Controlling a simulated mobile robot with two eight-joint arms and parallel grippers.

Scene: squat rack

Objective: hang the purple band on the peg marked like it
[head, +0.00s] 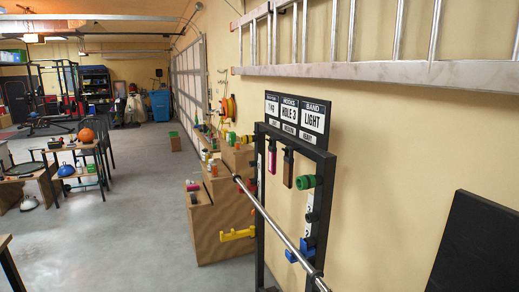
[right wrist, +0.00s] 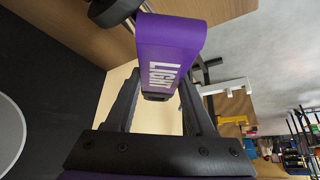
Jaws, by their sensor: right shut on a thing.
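The purple band (right wrist: 172,45), a wide loop printed LIGHT in white, is in the right wrist view. My right gripper (right wrist: 158,94) is shut on its lower end; the rest of the loop extends past the fingertips. In the head view the black squat rack (head: 325,208) stands at the right against the wall. A magenta strip (head: 272,158) and a brown strip (head: 288,170) hang under its top bar from dark holders. Peg markings are too small to read. Neither of my grippers shows in the head view.
A barbell (head: 280,232) crosses the rack near a yellow hook (head: 238,234) and a blue hook (head: 301,251).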

